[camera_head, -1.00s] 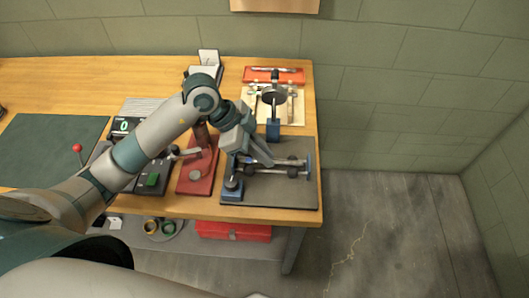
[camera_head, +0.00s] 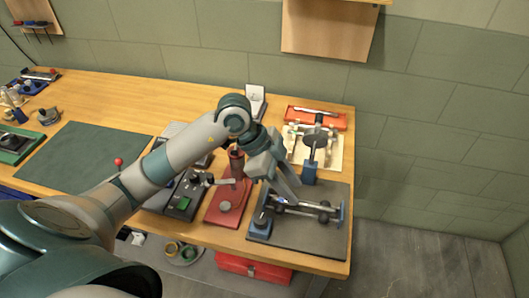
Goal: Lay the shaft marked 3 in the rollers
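My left gripper (camera_head: 285,197) points down over the dark grey plate (camera_head: 300,240) at the right end of the bench. Beneath and beside it a metal shaft with dark discs (camera_head: 308,208) lies across, between a blue block (camera_head: 260,226) and a blue upright (camera_head: 339,211). The fingertips reach the shaft's left part, but the arm and the small size hide whether they grip it. I cannot read a number on the shaft, nor tell whether it rests in the rollers. My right gripper is not in view.
A blue post with a dark round disc (camera_head: 316,139) stands behind the plate. Behind it are a pale board (camera_head: 333,157) with metal parts and a red tray (camera_head: 301,113). A red stand (camera_head: 226,208) and a control box (camera_head: 165,203) are left. The green mat (camera_head: 85,158) is clear.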

